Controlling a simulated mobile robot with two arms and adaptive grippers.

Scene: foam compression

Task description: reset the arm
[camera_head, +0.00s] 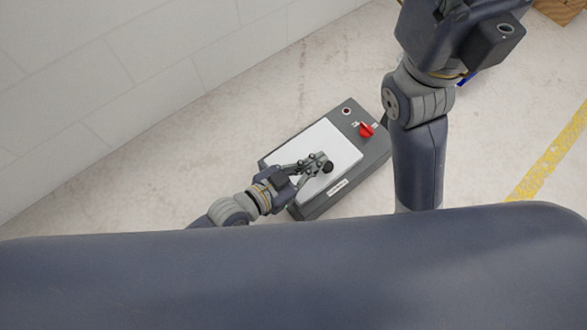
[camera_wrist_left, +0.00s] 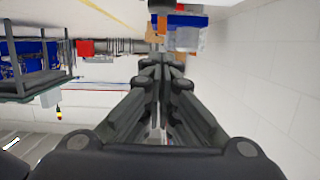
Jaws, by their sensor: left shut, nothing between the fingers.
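My left gripper (camera_head: 322,160) reaches in from the left over the white top plate (camera_head: 325,142) of a dark grey box-shaped device (camera_head: 370,158). Its fingers are shut and empty. They overlap a round black spot (camera_head: 328,167) on the plate; whether they touch it I cannot tell. In the left wrist view the closed fingers (camera_wrist_left: 161,62) point away from the camera, with nothing between them. My other arm stands upright at the right in the head view; its gripper is not in view.
The device has a red switch (camera_head: 366,130) and a small round button (camera_head: 346,111). A pale block wall (camera_head: 110,70) runs along the left. Yellow floor tape (camera_head: 548,160) lies at the right. Left wrist view shows a blue bin (camera_wrist_left: 188,21) and dark table (camera_wrist_left: 38,82).

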